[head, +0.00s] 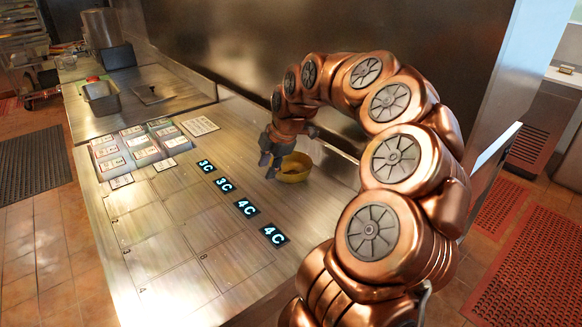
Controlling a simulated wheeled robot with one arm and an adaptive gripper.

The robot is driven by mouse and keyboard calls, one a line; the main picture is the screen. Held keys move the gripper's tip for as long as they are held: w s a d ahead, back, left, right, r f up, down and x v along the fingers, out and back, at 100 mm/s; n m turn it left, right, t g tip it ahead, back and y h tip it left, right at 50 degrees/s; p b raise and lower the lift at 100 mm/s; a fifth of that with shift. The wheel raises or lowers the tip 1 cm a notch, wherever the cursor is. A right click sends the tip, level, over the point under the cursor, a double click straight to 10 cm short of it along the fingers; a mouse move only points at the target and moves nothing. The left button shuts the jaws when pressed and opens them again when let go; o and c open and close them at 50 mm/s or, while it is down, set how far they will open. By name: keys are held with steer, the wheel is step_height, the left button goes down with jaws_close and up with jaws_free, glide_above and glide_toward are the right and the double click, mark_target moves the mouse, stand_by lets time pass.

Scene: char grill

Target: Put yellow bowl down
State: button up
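The yellow bowl (294,168) is small and sits on or just above the steel counter (235,150), near the back wall. Whether it touches the counter is hard to tell. My gripper (271,166) points down at the bowl's left side, with its dark fingers beside the bowl's rim. I cannot tell whether the fingers close on the rim, as they are small and partly cover each other. My copper arm reaches in from the right and arches over the counter.
Lit displays (245,207) reading 3C and 4C lie in a row in front of the bowl. The marked grid area (165,235) in front is bare.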

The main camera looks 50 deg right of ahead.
steer(key=n+h, duration=0.1)
glide_toward(302, 174)
step_height(302, 174, down, 2)
steer(key=w, duration=0.2)
steer(key=p, duration=0.1)
steer(key=shift+n, duration=0.3)
steer(key=shift+s+d+p+x, duration=0.15)
steer(key=shift+p+x, duration=0.8)
steer(key=shift+x, duration=1)
steer(key=shift+s+d+p+x, duration=0.1)
steer(key=shift+s+p+x, duration=0.15)
steer(key=shift+p+x, duration=1.2)
steer(key=shift+w+f+b, duration=0.2)
steer(key=shift+f+b, duration=0.4)
jaws_close()
